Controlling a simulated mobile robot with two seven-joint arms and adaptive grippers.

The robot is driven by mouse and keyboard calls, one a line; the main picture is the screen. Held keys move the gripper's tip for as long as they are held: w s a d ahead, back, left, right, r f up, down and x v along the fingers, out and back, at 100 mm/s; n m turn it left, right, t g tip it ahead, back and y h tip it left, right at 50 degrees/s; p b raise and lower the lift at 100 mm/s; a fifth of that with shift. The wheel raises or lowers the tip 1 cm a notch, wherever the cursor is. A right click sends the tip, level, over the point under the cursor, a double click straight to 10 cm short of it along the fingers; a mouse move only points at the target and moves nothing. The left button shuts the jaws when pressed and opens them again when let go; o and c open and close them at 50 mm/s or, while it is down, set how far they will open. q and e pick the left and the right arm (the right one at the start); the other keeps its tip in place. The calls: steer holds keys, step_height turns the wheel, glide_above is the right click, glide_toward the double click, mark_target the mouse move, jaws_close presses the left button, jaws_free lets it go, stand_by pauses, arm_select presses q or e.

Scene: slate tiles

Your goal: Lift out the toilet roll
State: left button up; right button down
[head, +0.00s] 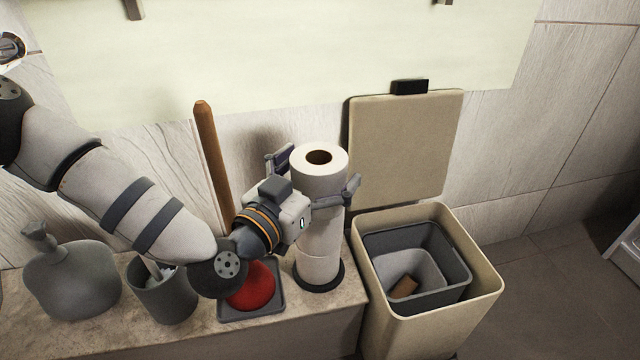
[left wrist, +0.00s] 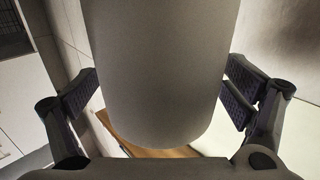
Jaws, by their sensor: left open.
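A stack of white toilet rolls (head: 321,229) stands upright on a dark round base (head: 320,277) on the stone ledge. The top roll (head: 319,163) has a brown core. My left gripper (head: 315,170) is open, with one finger on each side of the top roll. In the left wrist view the roll (left wrist: 160,75) fills the space between the open fingers, and gaps show on both sides of it. The holder's pole is not visible through the core. My right gripper is in neither view.
A plunger with a wooden handle (head: 212,155) and red cup (head: 252,287) stands left of the rolls. A grey cup (head: 163,297) and a grey bottle (head: 75,280) are further left. An open beige bin (head: 480,300) stands right, its lid (head: 403,150) raised against the wall.

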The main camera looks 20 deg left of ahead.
mark_target(319, 153)
arm_select(q)
steer(key=c, duration=1.3)
step_height(319, 153, up, 3)
steer(key=shift+r+p, duration=0.1)
steer(key=shift+p, duration=0.65)
steer(key=s+d+r+p, duration=0.2)
steer(key=s+r, duration=0.1)
steer(key=s, duration=0.1)
steer(key=s+d+r+p, duration=0.2)
steer(key=s+r+p, duration=0.1)
steer(key=s, duration=0.1)
steer(key=s+d+r+p, duration=0.2)
steer(key=s+r+p, duration=0.1)
steer(key=s, duration=0.1)
steer(key=shift+s+r, duration=0.4)
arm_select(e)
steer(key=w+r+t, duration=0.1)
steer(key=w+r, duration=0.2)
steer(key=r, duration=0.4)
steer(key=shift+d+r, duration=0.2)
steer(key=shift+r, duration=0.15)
